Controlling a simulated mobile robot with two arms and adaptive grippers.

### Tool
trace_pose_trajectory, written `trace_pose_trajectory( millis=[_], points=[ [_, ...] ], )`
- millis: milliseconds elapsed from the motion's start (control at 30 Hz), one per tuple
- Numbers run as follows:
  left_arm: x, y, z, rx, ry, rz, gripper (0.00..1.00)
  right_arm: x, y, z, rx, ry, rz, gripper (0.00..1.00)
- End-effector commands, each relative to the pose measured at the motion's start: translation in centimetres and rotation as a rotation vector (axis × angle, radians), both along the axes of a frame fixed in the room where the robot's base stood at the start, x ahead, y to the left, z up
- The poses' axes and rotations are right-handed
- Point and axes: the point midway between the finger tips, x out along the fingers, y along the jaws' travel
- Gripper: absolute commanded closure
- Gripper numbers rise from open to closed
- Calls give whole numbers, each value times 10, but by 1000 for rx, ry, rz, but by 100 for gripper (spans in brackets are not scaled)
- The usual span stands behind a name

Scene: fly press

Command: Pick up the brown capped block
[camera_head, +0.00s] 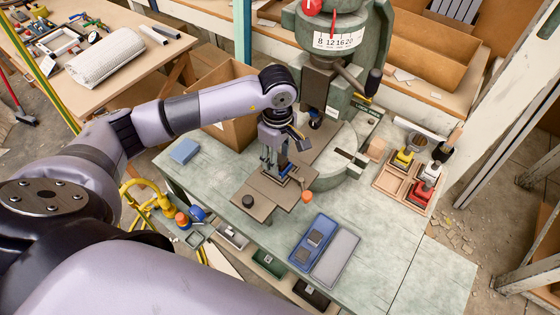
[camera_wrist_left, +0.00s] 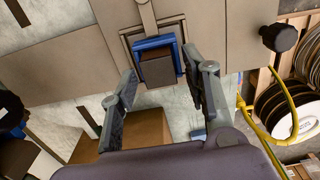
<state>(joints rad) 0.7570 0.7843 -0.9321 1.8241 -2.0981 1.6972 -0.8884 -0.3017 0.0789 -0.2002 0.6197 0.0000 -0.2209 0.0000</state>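The brown capped block (camera_wrist_left: 159,70) shows in the left wrist view with blue around its upper side. It sits in a square opening of the brown press fixture (camera_wrist_left: 70,65). My left gripper (camera_wrist_left: 162,68) is open, with one finger on each side of the block and gaps between fingers and block. In the head view the left gripper (camera_head: 274,166) points down over the fixture plate (camera_head: 258,207) below the press; the block is mostly hidden behind the fingers there. My right gripper is not in view.
The green fly press (camera_head: 335,55) stands behind the fixture. A blue tray (camera_head: 298,255) with grey pieces and a grey tray (camera_head: 337,258) lie in front. A black knob (camera_head: 248,201) rises from the fixture.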

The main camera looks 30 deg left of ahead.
Motion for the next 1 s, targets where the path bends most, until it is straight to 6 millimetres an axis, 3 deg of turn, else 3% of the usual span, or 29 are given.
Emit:
trace_pose_trajectory(
  millis=[533, 833, 1000],
  points=[
    [0, 0, 1, 0, 0, 0, 96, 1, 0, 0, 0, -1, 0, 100],
    [0, 0, 2, 0, -1, 1, 97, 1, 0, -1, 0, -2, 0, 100],
    [1, 0, 13, -1, -3, 1, 97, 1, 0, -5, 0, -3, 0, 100]
  ],
)
